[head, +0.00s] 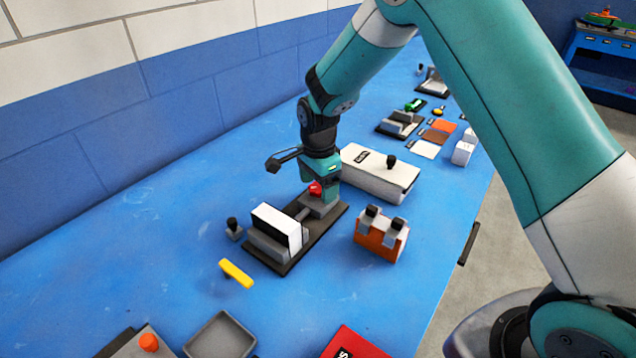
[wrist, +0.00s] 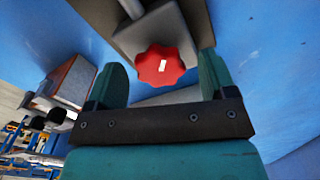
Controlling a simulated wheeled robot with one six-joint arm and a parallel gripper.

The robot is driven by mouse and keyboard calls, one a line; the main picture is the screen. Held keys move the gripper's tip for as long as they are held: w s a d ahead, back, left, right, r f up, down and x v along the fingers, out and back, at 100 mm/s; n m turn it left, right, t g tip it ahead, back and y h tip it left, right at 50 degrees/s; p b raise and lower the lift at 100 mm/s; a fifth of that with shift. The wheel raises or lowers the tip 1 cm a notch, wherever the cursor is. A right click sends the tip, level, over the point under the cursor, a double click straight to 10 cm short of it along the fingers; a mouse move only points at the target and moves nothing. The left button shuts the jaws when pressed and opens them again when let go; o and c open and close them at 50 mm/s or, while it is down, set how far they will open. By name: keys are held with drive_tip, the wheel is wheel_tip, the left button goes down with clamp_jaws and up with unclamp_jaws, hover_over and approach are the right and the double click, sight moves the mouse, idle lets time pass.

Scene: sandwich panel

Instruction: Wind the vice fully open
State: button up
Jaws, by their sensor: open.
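The vice (head: 300,238) stands on a dark base on the blue bench, with a white block (head: 277,227) between or against its grey jaws. Its red star-shaped knob (wrist: 160,65) with a white mark shows in the wrist view, and a bit of the red knob (head: 315,188) shows in the head view. My gripper (wrist: 160,80) is open, with one finger on each side of the knob. Clear gaps show between the fingers and the knob in the wrist view.
A white labelled box (head: 375,175) with a black knob lies just right of my gripper. An orange block (head: 380,238) with dark-topped posts stands right of the vice. A yellow bar (head: 236,273) and a grey tray (head: 220,336) lie in front. Bare bench lies around the yellow bar.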

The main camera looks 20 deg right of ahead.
drive_tip(key=shift+c, duration=0.2)
drive_tip(key=c, duration=0.9)
drive_tip(key=shift+o, duration=0.2)
